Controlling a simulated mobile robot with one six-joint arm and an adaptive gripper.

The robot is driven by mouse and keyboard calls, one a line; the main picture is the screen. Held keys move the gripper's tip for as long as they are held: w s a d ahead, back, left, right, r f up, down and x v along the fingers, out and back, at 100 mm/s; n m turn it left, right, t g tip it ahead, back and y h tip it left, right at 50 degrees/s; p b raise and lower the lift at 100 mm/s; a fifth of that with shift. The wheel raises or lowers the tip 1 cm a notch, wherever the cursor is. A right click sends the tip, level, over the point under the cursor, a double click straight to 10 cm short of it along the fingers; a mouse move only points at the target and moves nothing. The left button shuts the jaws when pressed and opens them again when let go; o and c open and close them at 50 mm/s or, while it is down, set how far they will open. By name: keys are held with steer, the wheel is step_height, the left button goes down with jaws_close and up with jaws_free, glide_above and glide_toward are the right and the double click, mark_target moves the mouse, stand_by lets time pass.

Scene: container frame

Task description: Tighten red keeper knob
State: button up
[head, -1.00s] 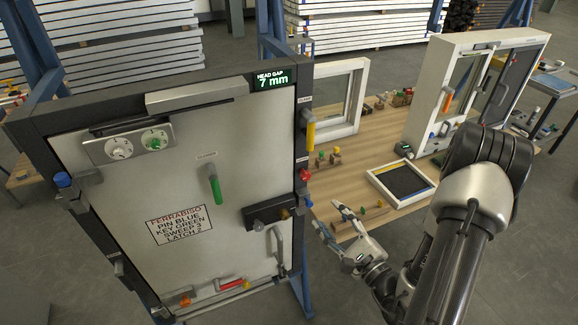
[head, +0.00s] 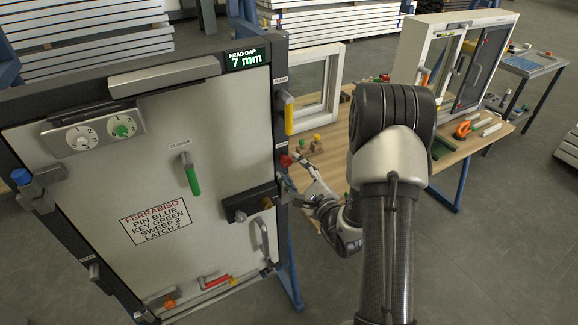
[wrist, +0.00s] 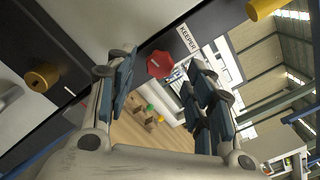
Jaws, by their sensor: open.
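The red keeper knob (wrist: 159,64) shows in the wrist view on the dark door frame, beside the white KEEPER label (wrist: 187,38). It lies ahead of my gripper (wrist: 164,85), between the lines of the two fingers and apart from them. The fingers are open and nothing is between them. In the head view, the red knob (head: 285,161) is on the right edge of the frame, and my gripper (head: 292,170) is close to it at the right. The exact gap between fingertips and knob cannot be told.
A display (head: 247,59) reads 7 mm. A wooden bench (head: 335,160) with a white window frame (head: 325,85) stands behind.

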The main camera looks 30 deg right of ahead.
mark_target(288, 163)
steer(key=shift+w, duration=1.6)
steer(key=c, duration=1.1)
